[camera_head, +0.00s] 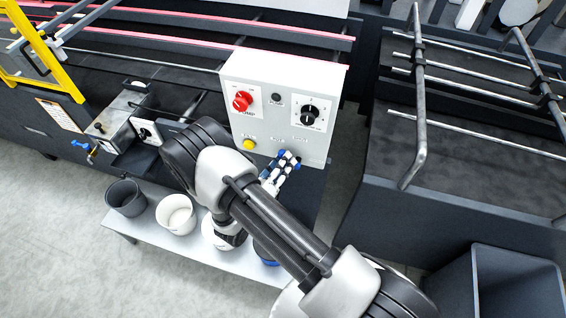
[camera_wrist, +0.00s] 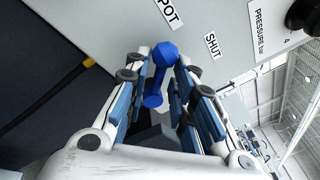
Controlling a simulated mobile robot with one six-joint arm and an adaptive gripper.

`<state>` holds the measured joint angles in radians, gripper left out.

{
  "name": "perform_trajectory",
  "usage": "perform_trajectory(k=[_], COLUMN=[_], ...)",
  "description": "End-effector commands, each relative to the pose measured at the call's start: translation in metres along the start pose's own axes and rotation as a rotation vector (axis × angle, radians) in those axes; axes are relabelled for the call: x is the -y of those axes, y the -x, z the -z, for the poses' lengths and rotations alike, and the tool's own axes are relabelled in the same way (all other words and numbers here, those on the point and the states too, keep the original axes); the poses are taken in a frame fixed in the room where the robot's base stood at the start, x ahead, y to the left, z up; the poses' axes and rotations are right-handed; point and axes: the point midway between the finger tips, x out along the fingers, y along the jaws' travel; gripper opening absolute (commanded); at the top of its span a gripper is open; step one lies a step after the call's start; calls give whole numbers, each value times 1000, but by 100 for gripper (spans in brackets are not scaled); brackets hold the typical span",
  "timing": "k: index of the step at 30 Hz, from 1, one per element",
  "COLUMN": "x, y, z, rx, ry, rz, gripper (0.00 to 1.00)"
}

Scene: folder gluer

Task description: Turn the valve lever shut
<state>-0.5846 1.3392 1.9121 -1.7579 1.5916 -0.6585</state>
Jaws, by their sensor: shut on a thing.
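The blue valve lever (camera_wrist: 154,88) stands out from the grey-white panel in the wrist view. Its round hub (camera_wrist: 164,54) sits below the labels "POT" and "SHUT". My gripper (camera_wrist: 160,64) is shut on the lever, with one finger on each side of it. The lever's free end points back between the fingers, down in the picture.
The box also bears a red knob (camera_head: 242,101), a black dial (camera_head: 311,111) and a yellow button (camera_head: 249,144). Left are a metal glue unit (camera_head: 115,117) and a yellow frame (camera_head: 45,50). Below, a shelf holds a dark pot (camera_head: 126,197) and a white pot (camera_head: 176,214).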

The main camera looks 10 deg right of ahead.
Motion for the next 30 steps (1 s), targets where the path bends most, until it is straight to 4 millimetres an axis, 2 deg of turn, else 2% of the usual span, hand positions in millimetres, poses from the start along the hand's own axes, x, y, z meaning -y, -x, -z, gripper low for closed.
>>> perform_trajectory(k=[8, 22, 30], x=[0, 0, 6], y=[0, 0, -1], z=[0, 0, 0], rx=[0, -2, -24], ry=[1, -8, -107], rz=[-1, -3, -23], gripper=[0, 0, 0])
